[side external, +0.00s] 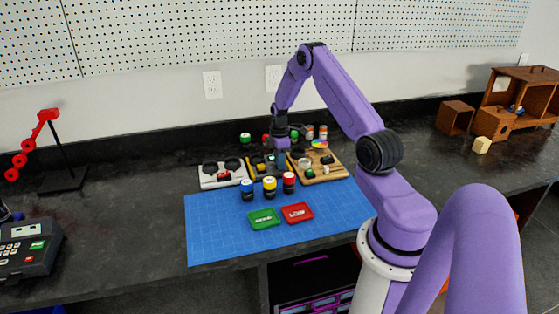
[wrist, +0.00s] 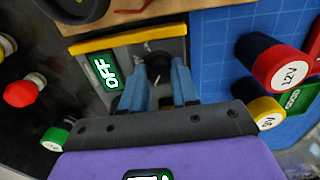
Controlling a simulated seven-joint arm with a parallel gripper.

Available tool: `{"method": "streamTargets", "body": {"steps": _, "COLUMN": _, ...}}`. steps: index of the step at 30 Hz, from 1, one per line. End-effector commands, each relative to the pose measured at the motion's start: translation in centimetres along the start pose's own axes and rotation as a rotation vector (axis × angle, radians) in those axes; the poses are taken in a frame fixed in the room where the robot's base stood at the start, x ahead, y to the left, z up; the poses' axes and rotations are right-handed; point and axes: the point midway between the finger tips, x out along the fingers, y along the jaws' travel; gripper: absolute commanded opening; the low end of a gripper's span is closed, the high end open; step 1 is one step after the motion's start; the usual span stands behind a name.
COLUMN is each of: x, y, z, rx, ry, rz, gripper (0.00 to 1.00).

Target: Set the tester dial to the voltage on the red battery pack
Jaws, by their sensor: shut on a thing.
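The red battery pack (side external: 297,212) lies flat on the blue mat, beside a green pack (side external: 264,219). Its pale label is too small to read. The tester (side external: 254,165) is a grey box with yellow edges behind the mat, partly hidden by my gripper (side external: 281,163). In the wrist view its green display (wrist: 107,73) reads OFF. The tester's dark dial (wrist: 158,66) sits between the blue fingers of my gripper (wrist: 159,88), which is shut on it. The fingers hide much of the dial, and I cannot read its setting marks.
Blue (side external: 247,190), yellow (side external: 269,187) and red (side external: 289,182) cylinders stand just in front of the tester. The wrist view shows 12V on the red one and 9V on the yellow one. A white board (side external: 208,182) and a wooden board (side external: 335,172) flank the tester closely.

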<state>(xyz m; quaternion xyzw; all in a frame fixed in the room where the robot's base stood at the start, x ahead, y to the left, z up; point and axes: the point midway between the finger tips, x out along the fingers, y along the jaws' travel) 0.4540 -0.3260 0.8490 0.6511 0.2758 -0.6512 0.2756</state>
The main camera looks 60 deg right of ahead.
Motion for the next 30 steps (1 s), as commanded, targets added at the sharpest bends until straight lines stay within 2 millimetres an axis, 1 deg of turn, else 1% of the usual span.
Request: {"method": "streamTargets", "body": {"steps": 30, "x": -0.09, "y": 0.15, "z": -0.02, "rx": 0.954, "ry": 0.0, "rz": 0.001, "gripper": 0.0}}
